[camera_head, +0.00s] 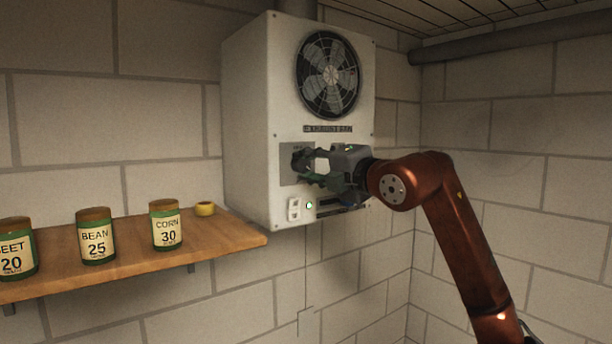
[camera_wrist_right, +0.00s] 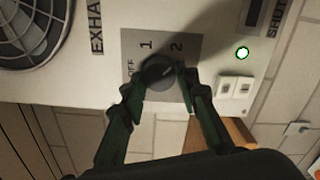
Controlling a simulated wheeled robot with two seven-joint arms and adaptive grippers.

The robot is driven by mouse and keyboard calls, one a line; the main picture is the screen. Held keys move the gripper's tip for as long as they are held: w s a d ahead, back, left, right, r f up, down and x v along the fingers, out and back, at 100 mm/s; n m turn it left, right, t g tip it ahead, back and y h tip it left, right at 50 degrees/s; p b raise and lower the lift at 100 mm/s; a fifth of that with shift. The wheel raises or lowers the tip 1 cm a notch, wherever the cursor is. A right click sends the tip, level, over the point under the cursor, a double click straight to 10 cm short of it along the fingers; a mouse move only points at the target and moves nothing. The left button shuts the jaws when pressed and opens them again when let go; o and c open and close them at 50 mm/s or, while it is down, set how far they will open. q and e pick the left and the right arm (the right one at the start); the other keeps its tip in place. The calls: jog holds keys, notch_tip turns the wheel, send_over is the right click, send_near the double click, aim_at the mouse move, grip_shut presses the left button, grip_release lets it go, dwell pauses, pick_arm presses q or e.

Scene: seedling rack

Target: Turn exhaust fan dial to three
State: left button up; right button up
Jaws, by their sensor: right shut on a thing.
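The exhaust fan box (camera_head: 250,120) is a white wall unit with a round fan grille (camera_head: 328,75) on its upper front. Its dark round dial (camera_wrist_right: 152,80) sits on a grey plate in the right wrist view. The marks OFF, 1 and 2 show around the dial; a mark 3 is not visible. I cannot tell exactly where the pointer stands. My right gripper (camera_wrist_right: 158,88) has its green fingers on either side of the dial, shut on it. In the head view the right gripper (camera_head: 302,161) largely hides the dial. My left gripper is not in view.
A lit green lamp (camera_head: 309,205) and a white switch (camera_head: 293,209) are below the dial plate. The space below the fan box is clear.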

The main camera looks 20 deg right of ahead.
jog(key=m+b, duration=0.2)
jog(key=m, duration=0.2)
jog(key=shift+m, duration=0.3)
jog(key=shift+m+b, duration=1.1)
jog(key=shift+m, duration=1.5)
jog(key=o, duration=1.2)
jog(key=shift+c, duration=0.2)
jog(key=shift+r, duration=0.1)
jog(key=v, duration=1.2)
